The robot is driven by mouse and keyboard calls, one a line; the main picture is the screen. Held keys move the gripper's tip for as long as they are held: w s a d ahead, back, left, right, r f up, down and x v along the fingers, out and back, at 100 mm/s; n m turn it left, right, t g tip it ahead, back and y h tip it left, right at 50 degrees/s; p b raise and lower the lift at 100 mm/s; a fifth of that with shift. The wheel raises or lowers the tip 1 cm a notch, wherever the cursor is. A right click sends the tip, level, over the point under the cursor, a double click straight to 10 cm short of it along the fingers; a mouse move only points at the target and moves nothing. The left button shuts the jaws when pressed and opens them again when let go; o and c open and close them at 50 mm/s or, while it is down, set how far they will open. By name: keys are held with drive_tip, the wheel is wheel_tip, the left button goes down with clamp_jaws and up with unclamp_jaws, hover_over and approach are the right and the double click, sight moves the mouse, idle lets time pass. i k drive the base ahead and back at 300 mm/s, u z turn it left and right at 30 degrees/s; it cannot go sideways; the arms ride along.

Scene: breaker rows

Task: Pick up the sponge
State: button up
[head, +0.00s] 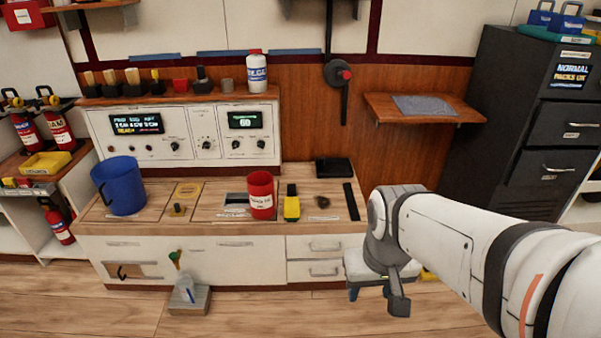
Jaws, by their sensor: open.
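No object is clearly recognisable as the sponge. A yellow-and-black block (292,207) lies on the counter right of a red can (261,195). A small dark brown lump (323,202) lies to its right. I cannot tell whether either is the sponge. My gripper (378,294) is open, pointing down in front of the counter's right end, apart from these things. No object shows between its fingers. A small yellow thing (430,275) shows partly hidden behind my arm, too little to identify.
A blue bucket (120,187) stands on the counter's left. A shelf (388,112) with a grey cloth (424,105) hangs at the right, beside a dark cabinet (510,130). The floor at front left is clear.

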sight(291, 205)
drive_tip(key=z, duration=0.05)
drive_tip(key=k, duration=1.25)
drive_tip(key=u, duration=0.75)
drive_tip(key=i, duration=2.8)
drive_tip(key=z, duration=0.8)
drive_tip(key=i, duration=0.35)
drive_tip(key=z, duration=0.45)
drive_tip(key=k, duration=0.75)
drive_tip(key=z, duration=0.2)
